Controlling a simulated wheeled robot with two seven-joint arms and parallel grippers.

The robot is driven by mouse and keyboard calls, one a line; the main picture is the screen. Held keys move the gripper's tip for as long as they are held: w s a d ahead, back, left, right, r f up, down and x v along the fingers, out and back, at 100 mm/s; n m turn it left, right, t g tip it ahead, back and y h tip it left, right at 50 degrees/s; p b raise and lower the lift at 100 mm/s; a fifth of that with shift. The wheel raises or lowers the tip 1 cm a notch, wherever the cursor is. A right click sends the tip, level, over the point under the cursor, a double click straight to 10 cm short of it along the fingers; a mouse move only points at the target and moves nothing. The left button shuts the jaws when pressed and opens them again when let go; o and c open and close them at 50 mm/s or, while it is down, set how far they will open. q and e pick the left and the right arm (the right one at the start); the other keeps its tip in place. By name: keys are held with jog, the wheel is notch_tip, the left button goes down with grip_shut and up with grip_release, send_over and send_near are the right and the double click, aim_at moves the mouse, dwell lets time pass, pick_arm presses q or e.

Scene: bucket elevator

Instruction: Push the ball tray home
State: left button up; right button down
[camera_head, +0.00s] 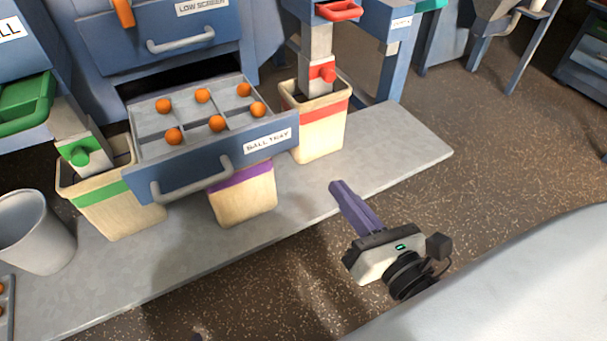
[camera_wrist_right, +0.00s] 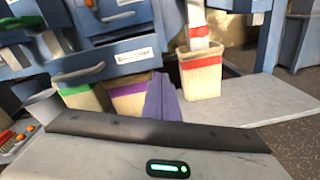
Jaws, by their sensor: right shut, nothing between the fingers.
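The ball tray (camera_head: 150,160) is a blue drawer labelled "BALL TRAY", pulled out of the machine, with several orange balls (camera_head: 217,123) in its compartments. Its grey bar handle (camera_head: 192,182) is on the front. The tray front and handle (camera_wrist_right: 80,72) also show in the right wrist view. My right gripper (camera_head: 335,186) is shut and empty, in front of and to the right of the tray, apart from it. Its purple fingers (camera_wrist_right: 162,100) show in the right wrist view. My left gripper is not clearly visible.
Bins with green (camera_head: 115,212), purple (camera_head: 245,197) and red (camera_head: 322,135) bands stand on the grey platform (camera_head: 400,145), the purple one partly under the tray. A grey bucket (camera_head: 35,235) stands at the left. The platform's right end is clear.

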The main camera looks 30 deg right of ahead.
jog(key=n+b, duration=0.1)
jog(key=n, duration=0.3)
jog(key=p, duration=0.4)
send_near(295, 135)
pick_arm(q)
jog(key=shift+s+a+r+p, duration=0.4)
jog(key=shift+a+r+p, duration=0.2)
jog(key=shift+p, duration=0.45)
pick_arm(e)
jog(key=shift+t, duration=0.3)
jog(key=w, duration=0.6)
jog(key=shift+w+f, duration=0.25)
